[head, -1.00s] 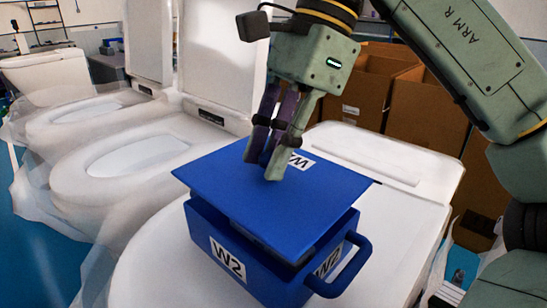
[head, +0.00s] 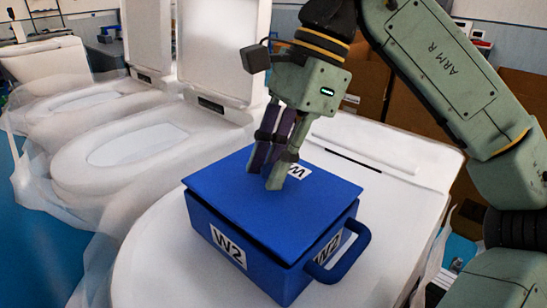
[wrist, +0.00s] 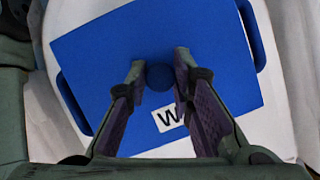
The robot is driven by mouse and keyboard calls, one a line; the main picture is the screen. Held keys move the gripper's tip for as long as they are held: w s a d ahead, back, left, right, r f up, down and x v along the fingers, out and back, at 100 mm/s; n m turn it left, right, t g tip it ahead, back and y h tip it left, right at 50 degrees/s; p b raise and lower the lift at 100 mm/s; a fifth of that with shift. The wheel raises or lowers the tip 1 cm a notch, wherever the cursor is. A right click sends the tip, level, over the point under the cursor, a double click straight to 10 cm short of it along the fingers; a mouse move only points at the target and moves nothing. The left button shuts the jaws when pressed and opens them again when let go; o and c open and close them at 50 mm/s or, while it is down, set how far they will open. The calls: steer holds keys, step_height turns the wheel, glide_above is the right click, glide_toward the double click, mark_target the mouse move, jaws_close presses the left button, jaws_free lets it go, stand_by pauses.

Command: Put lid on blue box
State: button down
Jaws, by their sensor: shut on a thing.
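The blue lid (head: 250,200) is a flat square panel with a white label, lying over the top of the blue box (head: 262,262). The box has "W2" labels and a side handle, and stands on a white toilet. My gripper (head: 267,180) points down at the middle of the lid. In the wrist view my gripper (wrist: 160,72) is shut on the lid's round blue knob (wrist: 159,77). The far rim of the box is hidden.
The white toilet (head: 150,265) under the box has free surface around it. More white toilets (head: 135,150) wrapped in clear film stand to the left. Brown cardboard boxes (head: 515,105) stand behind on the right.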

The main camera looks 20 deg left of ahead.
mark_target(291, 178)
steer(key=shift+f, duration=0.25)
steer(key=c, duration=1.4)
jaws_free()
steer(key=shift+r, duration=0.15)
steer(key=shift+r+p, duration=0.3)
steer(key=shift+r, duration=0.1)
steer(key=p+v, duration=0.1)
steer(key=v, duration=0.6)
steer(key=shift+r, duration=0.35)
